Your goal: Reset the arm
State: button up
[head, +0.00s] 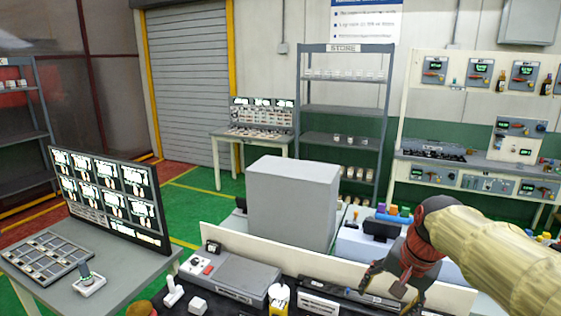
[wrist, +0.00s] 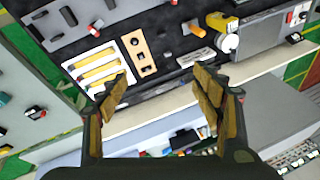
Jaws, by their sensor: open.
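My gripper (head: 384,283) is at the lower right of the head view, at the end of my tan arm, above the dark bench top. In the wrist view my gripper (wrist: 160,92) shows its two fingers well apart with nothing between them. It hangs over the edge of the dark bench (wrist: 165,38), clear of the things on it. Trim clips cannot be made out for certain in either view.
A grey box (head: 293,205) stands behind the low cream partition (head: 330,257). A grey case (head: 235,276) and a yellow-white canister (head: 279,298) are on the bench. A white tray with yellow strips (wrist: 98,70) lies near one finger. A screen (head: 110,198) stands left.

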jog(key=s+a+f+n+b, duration=0.1)
jog(key=s+f+n, duration=0.1)
jog(key=s, duration=0.4)
jog(key=s+a+f+n+t+b, duration=0.1)
jog(key=s+a+f+n+b, duration=0.1)
jog(key=s, duration=0.5)
jog(key=s+a+f+n+t+b, duration=0.1)
jog(key=s+f+n+b, duration=0.1)
jog(key=s, duration=0.4)
notch_tip(320, 180, down, 3)
jog(key=shift+s+a+r+n+h, duration=0.2)
jog(key=shift+s+a+n+h, duration=0.15)
jog(key=shift+n, duration=0.55)
